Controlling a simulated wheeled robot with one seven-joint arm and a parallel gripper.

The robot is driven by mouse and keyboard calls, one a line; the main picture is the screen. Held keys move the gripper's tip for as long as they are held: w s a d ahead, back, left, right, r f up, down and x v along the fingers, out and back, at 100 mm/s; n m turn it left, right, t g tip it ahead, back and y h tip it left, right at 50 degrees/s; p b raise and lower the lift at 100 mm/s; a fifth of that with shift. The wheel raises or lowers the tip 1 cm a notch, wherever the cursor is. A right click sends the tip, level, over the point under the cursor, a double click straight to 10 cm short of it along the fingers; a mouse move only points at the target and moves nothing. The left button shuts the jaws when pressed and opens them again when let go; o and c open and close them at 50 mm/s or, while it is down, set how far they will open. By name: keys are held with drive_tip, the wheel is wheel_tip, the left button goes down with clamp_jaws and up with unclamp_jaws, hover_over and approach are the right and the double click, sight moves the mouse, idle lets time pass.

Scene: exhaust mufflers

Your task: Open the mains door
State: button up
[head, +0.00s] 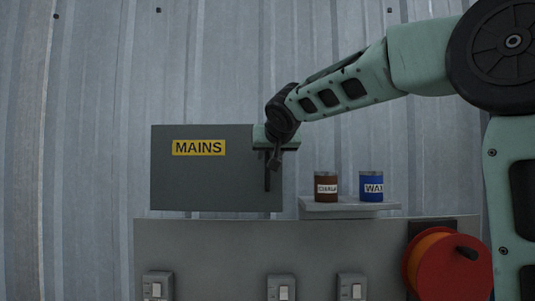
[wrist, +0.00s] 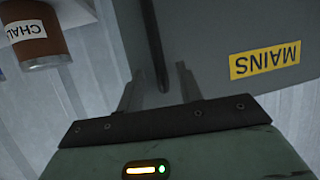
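The mains door (head: 215,180) is a flat dark grey panel with a yellow MAINS label (head: 199,147); it looks shut. The wrist view shows the door (wrist: 215,35) and its label (wrist: 265,59) upside down. A dark upright bar handle (head: 267,180) is near its right edge. My gripper (head: 274,158) is at the handle, covering its upper part. In the wrist view, the two fingers of my gripper (wrist: 157,80) are apart, and the handle's end (wrist: 155,50) shows between them with gaps on both sides. I cannot tell how deep the handle sits between the fingers.
A small shelf (head: 350,211) right of the door holds a brown CHALK tin (head: 326,188) and a blue tin (head: 371,188). Below is a grey panel (head: 240,245) with several switches (head: 281,288) and an orange-red reel (head: 450,265). The corrugated wall (head: 90,120) is clear at left.

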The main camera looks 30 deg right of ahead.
sight(268, 156)
drive_tip(key=shift+p+x, duration=0.3)
drive_tip(key=shift+x, duration=1.4)
clamp_jaws()
